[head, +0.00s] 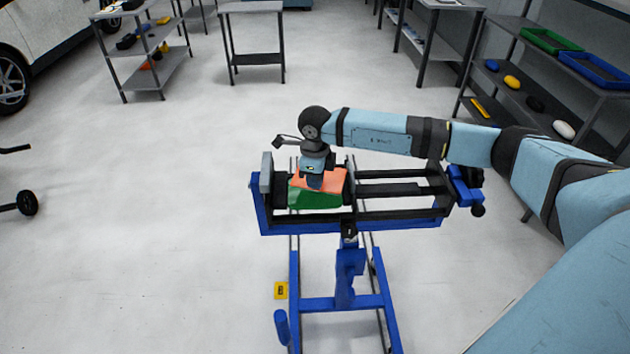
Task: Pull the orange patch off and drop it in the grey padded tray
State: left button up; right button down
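The orange patch (334,181) lies on top of a green block (313,200), which is held in a blue and black clamp stand (262,220). My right gripper (315,184) points down onto the patch from above, at its left-middle part. Its fingertips are small and partly hidden against the patch, so I cannot tell whether they are open or shut, or whether they grip the patch. My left gripper is not in view. I cannot make out the grey padded tray with certainty.
A small table (253,8) stands at the back. A shelf cart (160,75) with tools is at the back left, near a white car (60,25). Shelves at the right hold a green tray (551,41) and a blue tray (597,70).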

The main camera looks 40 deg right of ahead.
jog(key=shift+r+p, duration=0.65)
jog(key=shift+r, duration=0.85)
